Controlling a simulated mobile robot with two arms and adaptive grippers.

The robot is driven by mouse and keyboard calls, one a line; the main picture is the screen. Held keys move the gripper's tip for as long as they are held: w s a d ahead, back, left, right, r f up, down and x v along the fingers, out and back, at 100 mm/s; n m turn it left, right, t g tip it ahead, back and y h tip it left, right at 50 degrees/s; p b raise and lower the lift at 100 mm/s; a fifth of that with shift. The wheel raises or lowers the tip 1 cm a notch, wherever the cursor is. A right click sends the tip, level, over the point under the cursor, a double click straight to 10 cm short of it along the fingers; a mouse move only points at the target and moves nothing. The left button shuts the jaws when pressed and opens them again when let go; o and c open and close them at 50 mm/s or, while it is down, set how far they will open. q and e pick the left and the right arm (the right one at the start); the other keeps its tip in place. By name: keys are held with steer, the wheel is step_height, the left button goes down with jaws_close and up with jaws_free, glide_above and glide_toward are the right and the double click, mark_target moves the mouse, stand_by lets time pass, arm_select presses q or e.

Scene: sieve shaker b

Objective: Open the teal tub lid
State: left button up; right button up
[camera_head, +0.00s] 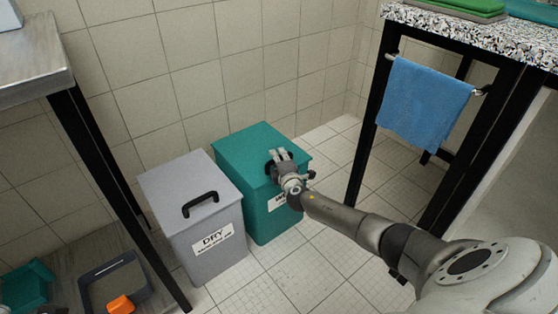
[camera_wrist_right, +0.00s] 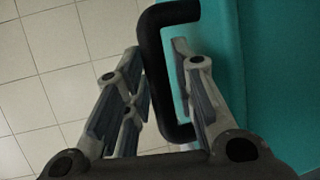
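The teal tub (camera_head: 260,222) stands on the tiled floor against the wall, with its teal lid (camera_head: 243,147) lying closed on top. My right gripper (camera_head: 281,160) is at the right part of the lid, covering most of its handle in the head view. In the right wrist view, the black lid handle (camera_wrist_right: 156,85) passes between the fingers of my right gripper (camera_wrist_right: 155,95). The fingers are apart, with gaps showing beside the handle bar. The teal lid surface (camera_wrist_right: 285,65) fills the right of that view. My left gripper is not in view.
A grey tub (camera_head: 205,262) marked DRY, with a black handle, stands close left of the teal tub. A table with a blue towel (camera_head: 425,103) on its rail is at right. A metal bench (camera_head: 30,60) is at left. Floor before the tubs is clear.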

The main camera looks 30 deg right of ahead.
steer(key=shift+c, duration=0.2)
jaws_close()
